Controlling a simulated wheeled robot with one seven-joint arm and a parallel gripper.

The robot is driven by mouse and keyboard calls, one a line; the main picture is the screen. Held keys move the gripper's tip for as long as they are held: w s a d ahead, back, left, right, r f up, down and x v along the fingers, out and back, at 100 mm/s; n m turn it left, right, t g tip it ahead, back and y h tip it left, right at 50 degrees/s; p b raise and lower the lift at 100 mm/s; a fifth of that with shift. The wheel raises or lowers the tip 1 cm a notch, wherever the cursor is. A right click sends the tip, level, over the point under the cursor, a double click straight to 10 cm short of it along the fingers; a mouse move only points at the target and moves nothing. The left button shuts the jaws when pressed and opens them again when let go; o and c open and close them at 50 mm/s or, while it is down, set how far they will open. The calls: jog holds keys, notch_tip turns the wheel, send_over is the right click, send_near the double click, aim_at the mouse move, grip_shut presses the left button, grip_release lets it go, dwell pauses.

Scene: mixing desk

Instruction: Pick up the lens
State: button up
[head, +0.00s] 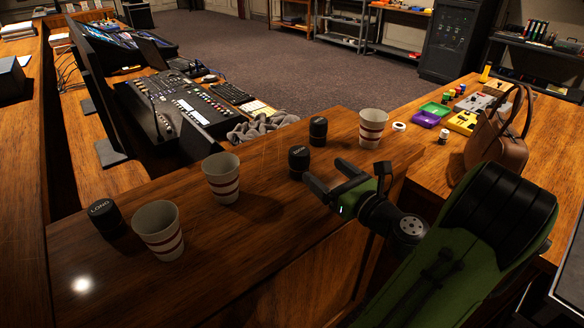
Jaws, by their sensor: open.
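Three black cylindrical lenses stand on the wooden desk. One lens marked LONG (106,220) is at the left, beside a striped cup. A lens that seems marked ZOOM (299,164) stands near the middle. A third lens (318,132), its label too small to read, stands just behind it. My gripper (323,172) is open, with its fingers pointing left and back. Its fingertips are just right of the middle lens in the picture, with nothing seen between them. I cannot tell their exact height or whether they touch the lens.
Striped cups stand at the left (161,235), centre (222,181) and back right (372,128). A white roll (399,127) lies near the right cup. A mixing console (180,103) is behind.

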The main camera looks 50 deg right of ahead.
aim_at(295, 148)
jog(key=w, duration=0.4)
jog(key=w+d, duration=0.1)
jog(key=w, duration=0.2)
jog(key=shift+d, duration=0.1)
jog(key=w, duration=0.4)
jog(key=shift+w+d+r, duration=0.1)
jog(key=shift+w+d, duration=0.05)
jog(key=shift+d, duration=0.1)
jog(key=shift+w+d, duration=0.15)
jog(key=shift+w, duration=0.25)
jog(key=c, duration=1.3)
